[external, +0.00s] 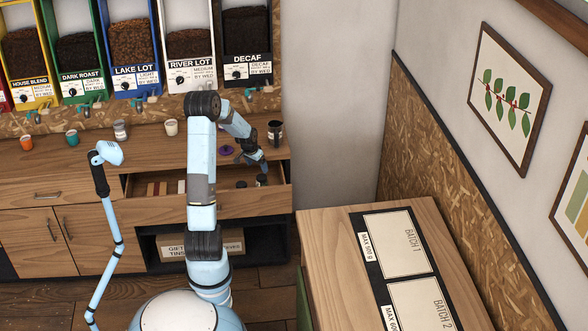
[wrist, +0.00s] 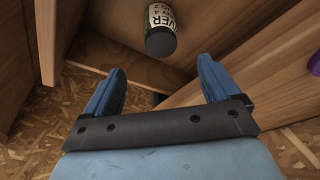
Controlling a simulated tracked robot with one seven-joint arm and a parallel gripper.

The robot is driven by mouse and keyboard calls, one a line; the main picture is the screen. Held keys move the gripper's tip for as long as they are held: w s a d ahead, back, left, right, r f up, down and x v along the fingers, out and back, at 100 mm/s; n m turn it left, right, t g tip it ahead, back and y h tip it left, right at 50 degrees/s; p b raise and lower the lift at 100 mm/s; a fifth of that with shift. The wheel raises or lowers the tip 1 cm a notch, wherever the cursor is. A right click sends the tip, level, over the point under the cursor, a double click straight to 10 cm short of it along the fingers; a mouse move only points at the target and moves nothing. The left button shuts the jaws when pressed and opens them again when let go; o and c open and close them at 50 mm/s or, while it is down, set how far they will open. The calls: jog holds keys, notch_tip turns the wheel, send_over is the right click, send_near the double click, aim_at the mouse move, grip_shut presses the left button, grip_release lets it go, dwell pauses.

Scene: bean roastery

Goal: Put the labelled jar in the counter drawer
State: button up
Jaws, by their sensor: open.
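The labelled jar (wrist: 161,30) has a dark lid and a white and green label on which the letters "VER" show. In the wrist view it is inside a wooden compartment, beyond my fingertips and apart from them. In the external view a small dark jar shape (external: 262,180) is at the right end of the open counter drawer (external: 240,205), just below my gripper (external: 256,163). My gripper also shows in the wrist view (wrist: 160,82), with its two blue fingers apart and nothing between them. I cannot tell whether the jar stands fully upright.
A dark jar (external: 275,131) and a purple lid (external: 226,150) are on the counter above the drawer. Cups and another jar (external: 120,130) stand farther left. A dark round thing (external: 241,184) is in the drawer. A side table (external: 330,240) is at right.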

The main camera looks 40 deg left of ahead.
jog(key=s+d+r+y, duration=0.1)
jog(key=s+d+r, duration=0.55)
jog(key=r, duration=0.45)
jog(key=s+d+r, duration=0.6)
jog(key=d+r, duration=0.2)
jog(key=r, duration=0.2)
jog(key=s+d+r, duration=0.2)
jog(key=s+d, duration=0.1)
jog(key=s, duration=0.4)
jog(key=s+d+r+t, duration=0.1)
jog(key=s+d+r, duration=0.2)
jog(key=s, duration=0.5)
jog(key=s+d+r+t+h, duration=0.1)
jog(key=s+d+r, duration=0.1)
jog(key=s, duration=0.6)
jog(key=shift+d+r, duration=0.3)
jog(key=shift+d, duration=0.45)
